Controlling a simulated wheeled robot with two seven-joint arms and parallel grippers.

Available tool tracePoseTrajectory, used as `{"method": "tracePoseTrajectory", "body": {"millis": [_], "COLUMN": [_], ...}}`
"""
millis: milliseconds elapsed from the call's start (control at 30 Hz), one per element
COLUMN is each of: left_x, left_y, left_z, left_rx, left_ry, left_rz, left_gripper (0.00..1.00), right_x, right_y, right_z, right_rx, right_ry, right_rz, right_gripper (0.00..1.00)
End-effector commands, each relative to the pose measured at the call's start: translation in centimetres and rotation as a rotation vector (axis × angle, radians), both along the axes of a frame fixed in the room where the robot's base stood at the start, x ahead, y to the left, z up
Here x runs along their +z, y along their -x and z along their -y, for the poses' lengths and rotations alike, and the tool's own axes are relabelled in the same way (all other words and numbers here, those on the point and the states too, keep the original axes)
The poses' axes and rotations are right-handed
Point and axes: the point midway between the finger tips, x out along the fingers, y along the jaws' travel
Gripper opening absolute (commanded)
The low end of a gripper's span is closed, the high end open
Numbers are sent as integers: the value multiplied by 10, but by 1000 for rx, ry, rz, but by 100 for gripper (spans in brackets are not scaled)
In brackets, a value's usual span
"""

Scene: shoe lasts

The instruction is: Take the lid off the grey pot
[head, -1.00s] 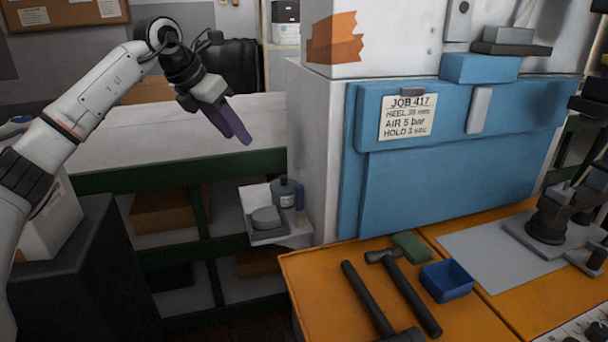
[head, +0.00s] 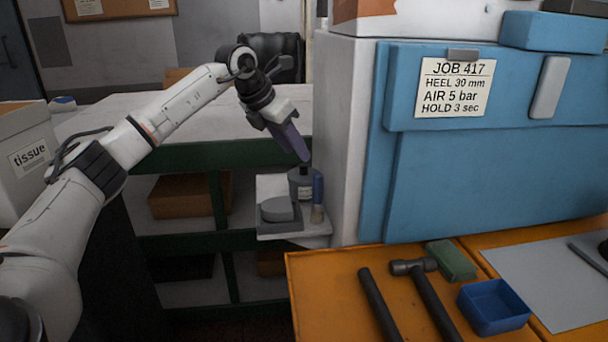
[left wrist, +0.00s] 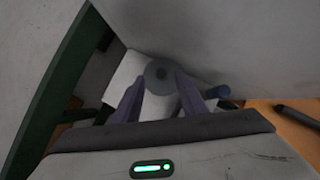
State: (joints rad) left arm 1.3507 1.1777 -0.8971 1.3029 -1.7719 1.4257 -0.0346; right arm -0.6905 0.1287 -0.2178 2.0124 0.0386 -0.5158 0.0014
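The grey pot (head: 304,186) stands upright on a small white side shelf (head: 312,241) and has a pale label on its front. Its top is partly behind my left gripper (head: 304,157), which points down at it in the head view. In the left wrist view the pot's round grey top (left wrist: 160,76), with a darker spot at its centre, lies just beyond and between the fingertips of my left gripper (left wrist: 161,84). The two purple fingers are apart with nothing between them. I cannot tell whether they touch the lid. My right gripper is not in view.
A low round grey tin (head: 280,211) and a blue-handled brush (head: 317,198) stand close beside the pot. A white cabinet wall (head: 345,130) rises close on the right.

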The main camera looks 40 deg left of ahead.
Motion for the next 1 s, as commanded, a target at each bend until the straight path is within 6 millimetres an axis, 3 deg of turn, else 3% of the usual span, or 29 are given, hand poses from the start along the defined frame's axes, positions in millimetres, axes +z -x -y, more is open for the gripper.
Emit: {"method": "tracePoseTrajectory", "body": {"millis": [300,567,600,800,1000], "left_x": [-40,-43,-43,-43,-42], "left_y": [-18,-21,-21,-20,-20], "left_z": [3,3,3,3,3], "left_rx": [0,1,1,0,1], "left_ry": [1,-1,-1,0,1], "left_rz": [-2,0,0,0,0], "left_gripper": [38,38,37,3,0], "right_x": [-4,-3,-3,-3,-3], "right_y": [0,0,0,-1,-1], "right_z": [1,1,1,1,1], "right_rx": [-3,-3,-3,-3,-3], "right_ry": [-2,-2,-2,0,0], "right_rz": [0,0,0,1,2], "right_gripper": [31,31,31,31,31]}}
